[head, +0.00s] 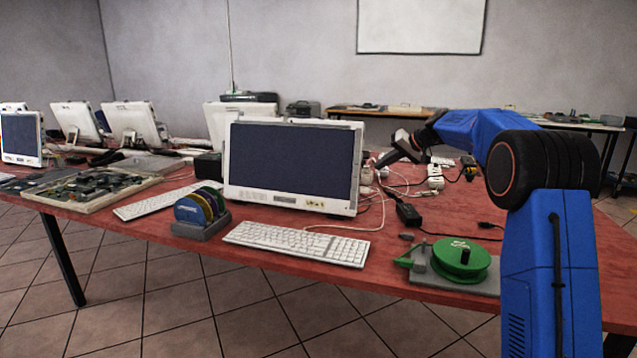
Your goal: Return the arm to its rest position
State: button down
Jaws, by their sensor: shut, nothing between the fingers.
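My blue arm rises at the right of the head view, bends at a dark round elbow joint and reaches left over the red table (395,258). My gripper (382,163) is small and dark at the arm's far end, just right of the front monitor. It is shut and holds nothing. It is above tangled white and dark cables (400,186). Its fingertips are small here, and I cannot tell how high they are above the cables.
A monitor (290,165) and keyboard (297,243) stand left of my arm. A green cable reel (460,258) sits at the front edge, close to my arm. A black adapter (408,213) lies behind it. A disc rack (202,215) and parts tray (90,192) are farther left.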

jog(key=s+r+g+h, duration=0.1)
jog(key=s+h, duration=0.3)
jog(key=s, duration=3.1)
jog(key=s+d+f+h, duration=0.1)
jog(key=s+f, duration=0.4)
jog(key=s, duration=0.6)
jog(key=s+d+f+h, duration=0.1)
jog(key=s+d+f, duration=0.2)
jog(key=s+f, duration=0.3)
jog(key=s+d+f+h, duration=0.1)
jog(key=s+f, duration=0.4)
jog(key=s, duration=1.1)
jog(key=shift+d+f+g+h, duration=0.3)
jog(key=shift+d+g+h, duration=0.1)
jog(key=shift+d, duration=0.1)
jog(key=shift+s, duration=0.1)
